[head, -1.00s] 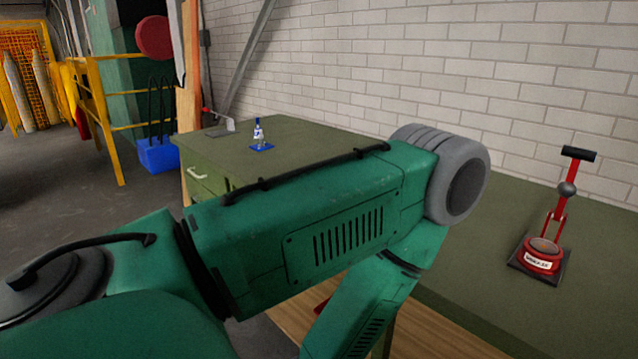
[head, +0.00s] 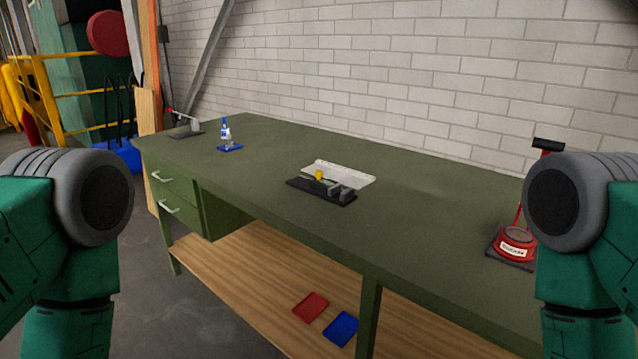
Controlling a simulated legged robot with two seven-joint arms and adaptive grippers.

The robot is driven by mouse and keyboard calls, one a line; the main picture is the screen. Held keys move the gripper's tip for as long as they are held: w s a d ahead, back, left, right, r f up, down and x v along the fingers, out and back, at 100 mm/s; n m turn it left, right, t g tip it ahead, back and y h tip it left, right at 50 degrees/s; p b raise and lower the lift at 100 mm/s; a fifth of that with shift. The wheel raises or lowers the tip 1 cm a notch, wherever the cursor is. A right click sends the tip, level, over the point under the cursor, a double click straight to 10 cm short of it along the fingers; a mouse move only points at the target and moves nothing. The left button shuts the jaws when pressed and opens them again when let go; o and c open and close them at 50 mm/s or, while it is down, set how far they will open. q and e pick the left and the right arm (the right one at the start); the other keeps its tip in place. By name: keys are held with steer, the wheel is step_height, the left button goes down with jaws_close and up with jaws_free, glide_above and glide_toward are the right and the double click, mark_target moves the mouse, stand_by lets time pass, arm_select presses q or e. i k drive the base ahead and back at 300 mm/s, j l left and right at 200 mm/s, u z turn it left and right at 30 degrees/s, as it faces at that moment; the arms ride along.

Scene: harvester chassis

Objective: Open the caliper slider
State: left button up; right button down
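A small device on a black base (head: 322,191) lies on the middle of the green workbench (head: 420,240). It has a yellow part (head: 319,175) and grey metal parts, with a pale plate behind it. It may be the caliper, but it is too small to tell, and I cannot make out the slider's position. My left arm's green link and grey joint show at the left edge, and my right arm's at the right edge. Both are well apart from the device. Neither gripper is in view.
A blue-and-white bottle (head: 226,132) on a blue base and a red-handled lever tool (head: 186,124) stand at the bench's far left. A red press (head: 514,244) stands at the right, partly behind my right arm. Red (head: 311,307) and blue (head: 341,329) trays lie on the lower shelf.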

mark_target(326, 186)
steer(key=i+j, duration=0.15)
steer(key=i+j+z, duration=0.65)
steer(key=j, duration=0.35)
steer(key=i+l, duration=0.05)
steer(key=i, duration=0.05)
